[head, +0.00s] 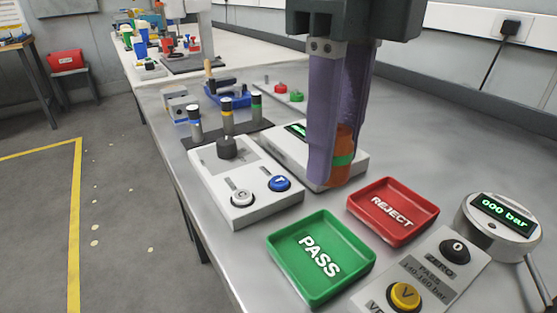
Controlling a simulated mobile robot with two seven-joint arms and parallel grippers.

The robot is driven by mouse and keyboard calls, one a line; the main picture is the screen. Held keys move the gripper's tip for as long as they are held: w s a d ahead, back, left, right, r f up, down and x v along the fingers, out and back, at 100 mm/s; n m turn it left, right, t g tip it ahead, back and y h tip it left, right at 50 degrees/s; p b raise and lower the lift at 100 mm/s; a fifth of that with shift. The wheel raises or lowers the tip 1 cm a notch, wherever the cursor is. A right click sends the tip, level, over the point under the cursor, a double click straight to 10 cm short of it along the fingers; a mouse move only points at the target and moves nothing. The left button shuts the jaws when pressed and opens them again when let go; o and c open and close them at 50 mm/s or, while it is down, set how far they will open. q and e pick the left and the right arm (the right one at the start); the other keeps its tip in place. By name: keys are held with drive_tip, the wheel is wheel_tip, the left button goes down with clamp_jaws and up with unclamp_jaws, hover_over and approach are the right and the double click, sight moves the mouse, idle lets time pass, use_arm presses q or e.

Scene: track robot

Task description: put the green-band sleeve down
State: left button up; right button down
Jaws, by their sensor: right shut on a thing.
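My right gripper (337,165) comes down from the top of the head view with its purple fingers pointing down. It is shut on the orange green-band sleeve (345,143), which stands about upright between the fingers. The near finger hides part of the sleeve. The sleeve's lower end is over or on the right part of a white device (268,146) with a small green display; I cannot tell whether they touch. The green PASS tray (275,243) and the red REJECT tray (363,210) are empty in front. My left gripper is not in view.
A white button box (208,166) stands left of the device. Behind it, posts with blue (195,123), yellow (227,114) and green bands (256,106) stand on a dark strip. A round gauge (490,238) reading 000 bar and a button panel (433,274) are at right.

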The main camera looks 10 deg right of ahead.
hover_over(319, 256)
wheel_tip(319, 256, down, 7)
drive_tip(key=shift+b, duration=0.3)
wheel_tip(319, 256, down, 4)
drive_tip(key=shift+b, duration=0.35)
drive_tip(key=c, duration=1)
unclamp_jaws()
drive_tip(key=shift+f, duration=0.15)
drive_tip(key=o, duration=0.5)
drive_tip(key=shift+c, duration=0.2)
